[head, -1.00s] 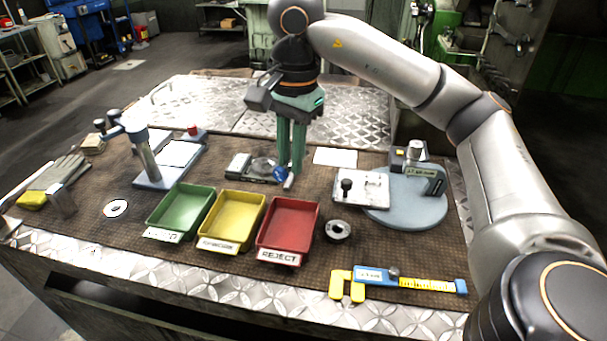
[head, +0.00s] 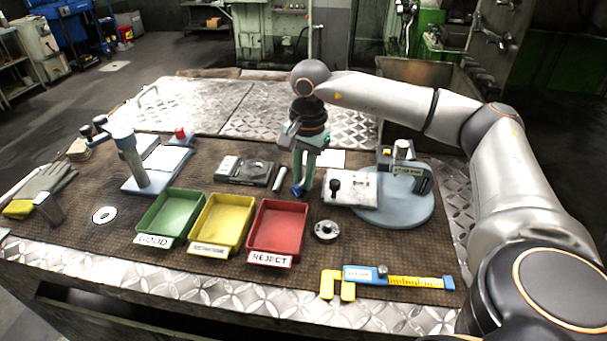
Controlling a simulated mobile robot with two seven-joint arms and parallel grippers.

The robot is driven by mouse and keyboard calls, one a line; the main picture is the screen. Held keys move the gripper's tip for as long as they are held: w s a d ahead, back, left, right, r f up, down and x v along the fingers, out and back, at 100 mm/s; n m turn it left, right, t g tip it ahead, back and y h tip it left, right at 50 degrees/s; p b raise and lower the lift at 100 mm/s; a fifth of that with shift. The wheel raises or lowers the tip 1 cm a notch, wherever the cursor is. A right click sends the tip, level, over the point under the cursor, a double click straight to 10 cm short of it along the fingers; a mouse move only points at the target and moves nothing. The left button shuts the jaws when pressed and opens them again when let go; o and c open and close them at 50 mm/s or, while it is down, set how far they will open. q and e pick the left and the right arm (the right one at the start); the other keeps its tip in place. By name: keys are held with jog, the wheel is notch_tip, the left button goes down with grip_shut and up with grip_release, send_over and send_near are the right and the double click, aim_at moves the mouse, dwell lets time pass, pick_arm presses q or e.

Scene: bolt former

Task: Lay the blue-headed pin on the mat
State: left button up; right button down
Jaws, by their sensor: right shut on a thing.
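My right gripper (head: 302,187), with green fingers, points down over the brown mat (head: 345,245), between a grey block with a round recess and a white plate. It is shut on the blue-headed pin (head: 297,190). The pin's blue head shows at the fingertips, low over the mat; the fingers hide most of its shank. I cannot tell whether the pin touches the mat. A silver cylinder (head: 280,179) lies on the mat just left of the fingers. My left gripper is not in view.
Green (head: 170,215), yellow (head: 221,224) and red (head: 277,228) trays stand in front. The grey block (head: 243,171) is left of the gripper. The white plate (head: 350,190) and round blue base (head: 405,212) are right. A metal ring (head: 326,230) and yellow-blue caliper (head: 400,279) lie nearer.

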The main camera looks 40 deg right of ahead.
jog(key=shift+f, duration=0.1)
jog(key=c, duration=0.8)
grip_release()
jog(key=shift+c, duration=0.2)
notch_tip(320, 180, up, 12)
jog(key=shift+s, duration=0.35)
jog(key=shift+d, duration=0.1)
